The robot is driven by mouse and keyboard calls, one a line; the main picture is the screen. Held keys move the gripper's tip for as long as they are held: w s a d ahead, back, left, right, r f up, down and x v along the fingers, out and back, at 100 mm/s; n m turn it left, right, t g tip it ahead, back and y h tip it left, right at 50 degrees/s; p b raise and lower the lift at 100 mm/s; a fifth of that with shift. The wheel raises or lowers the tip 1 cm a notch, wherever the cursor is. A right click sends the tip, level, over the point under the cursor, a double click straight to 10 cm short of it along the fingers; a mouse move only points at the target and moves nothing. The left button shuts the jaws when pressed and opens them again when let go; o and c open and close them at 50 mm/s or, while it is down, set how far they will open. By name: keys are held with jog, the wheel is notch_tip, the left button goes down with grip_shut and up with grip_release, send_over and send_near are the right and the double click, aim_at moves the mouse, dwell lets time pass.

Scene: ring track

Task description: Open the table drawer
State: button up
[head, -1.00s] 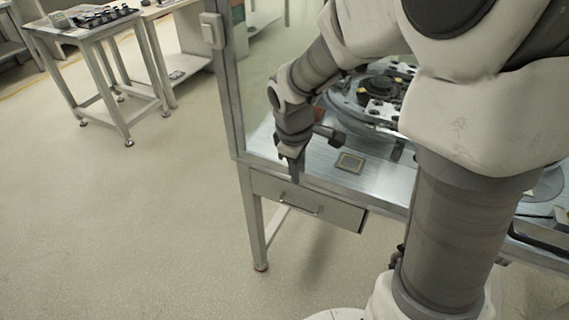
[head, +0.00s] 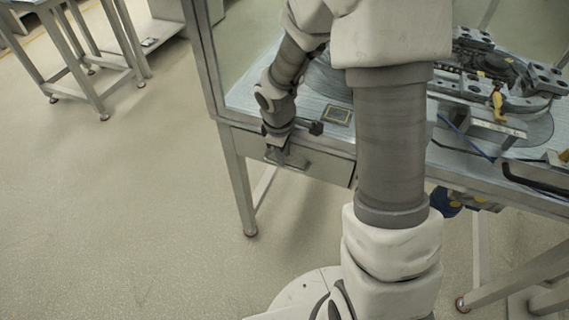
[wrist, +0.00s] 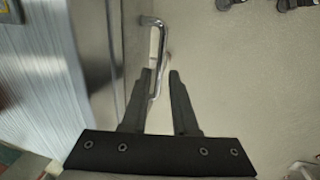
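The table drawer (head: 325,166) is a grey metal front under the tabletop, and it looks shut. Its bar handle (wrist: 155,28) is a thin shiny metal bow in the wrist view. My gripper (wrist: 160,73) is open, with its two dark fingertips on either side of the lower part of the handle. There is a gap between the handle and the right finger; I cannot tell whether the left finger touches it. In the head view my gripper (head: 280,160) is at the drawer front and hides most of the handle.
The metal tabletop (head: 240,98) above the drawer bears a small framed square plate (head: 337,115) and a ring track (head: 500,85). A frame post (head: 202,60) rises at the table's left corner. The floor (head: 130,210) left of the table is clear.

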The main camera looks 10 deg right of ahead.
jog(key=shift+w+d+f+b, duration=0.1)
jog(key=shift+w+f+b, duration=0.1)
jog(key=shift+f, duration=0.55)
jog(key=shift+w+d+f+b, duration=0.1)
jog(key=shift+f+b, duration=0.05)
jog(key=shift+f, duration=0.6)
jog(key=shift+c, duration=0.2)
grip_shut()
